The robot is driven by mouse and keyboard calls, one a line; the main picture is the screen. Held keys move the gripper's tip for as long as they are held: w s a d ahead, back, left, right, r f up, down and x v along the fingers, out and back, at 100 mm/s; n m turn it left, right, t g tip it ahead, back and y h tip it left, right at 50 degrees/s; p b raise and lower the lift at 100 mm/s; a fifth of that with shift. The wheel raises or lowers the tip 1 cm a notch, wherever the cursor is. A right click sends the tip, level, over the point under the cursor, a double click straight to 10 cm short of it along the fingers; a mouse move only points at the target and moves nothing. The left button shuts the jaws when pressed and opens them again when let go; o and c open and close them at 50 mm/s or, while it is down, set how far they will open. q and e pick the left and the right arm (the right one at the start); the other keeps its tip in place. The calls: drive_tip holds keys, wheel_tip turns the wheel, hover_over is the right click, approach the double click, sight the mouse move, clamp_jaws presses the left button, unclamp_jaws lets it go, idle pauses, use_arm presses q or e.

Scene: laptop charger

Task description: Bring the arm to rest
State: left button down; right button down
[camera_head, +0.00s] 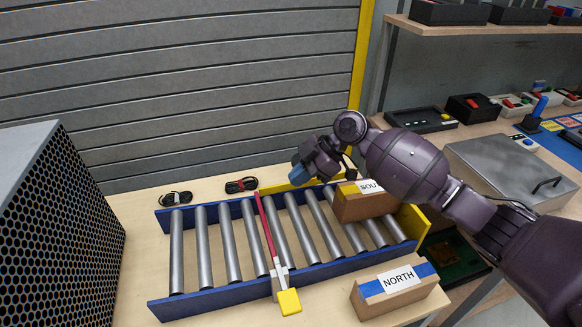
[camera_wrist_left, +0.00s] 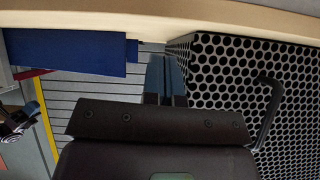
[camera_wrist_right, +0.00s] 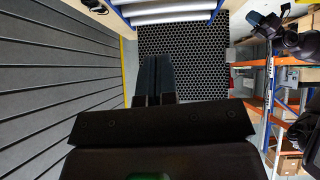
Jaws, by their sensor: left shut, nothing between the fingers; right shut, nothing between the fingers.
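My right arm reaches in from the right in the head view. Its gripper (camera_head: 299,173) is above the back edge of the roller conveyor (camera_head: 232,245), beside the box marked "SOU" (camera_head: 368,205). In the right wrist view its fingers (camera_wrist_right: 152,80) are together and empty. My left gripper does not show in the head view. In the left wrist view its fingers (camera_wrist_left: 165,78) are together with nothing between them, in front of a perforated black panel (camera_wrist_left: 225,75).
A cardboard box marked "NORTH" (camera_head: 395,290) sits at the conveyor's front right. A red bar (camera_head: 267,225) crosses the rollers. A perforated cabinet (camera_head: 60,230) stands left; shelves are right.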

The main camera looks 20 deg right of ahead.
drive_tip(key=s+f+m+h, duration=0.2)
drive_tip(key=s+f+m, duration=0.2)
drive_tip(key=s+f, duration=0.55)
drive_tip(key=s+f+m+h, duration=0.1)
drive_tip(key=s+f+m, duration=0.35)
drive_tip(key=s, duration=0.75)
drive_tip(key=s+d+m+t+h, duration=0.1)
drive_tip(key=s+d+m+h, duration=0.3)
drive_tip(key=s, duration=0.6)
drive_tip(key=s+d+m+h, duration=0.3)
drive_tip(key=s+d+m, duration=0.3)
drive_tip(key=s, duration=0.4)
drive_tip(key=w+f+t, duration=0.2)
drive_tip(key=w+t, duration=0.2)
drive_tip(key=w, duration=0.1)
drive_tip(key=w+f+n+t+y+p, duration=0.1)
drive_tip(key=w+f+t, duration=0.2)
drive_tip(key=w+t, duration=0.1)
drive_tip(key=shift+w+a+f+t+p, duration=0.15)
drive_tip(key=shift+w+a+t+p, duration=0.15)
drive_tip(key=shift+w+a+t, duration=0.15)
drive_tip(key=shift+d, duration=0.1)
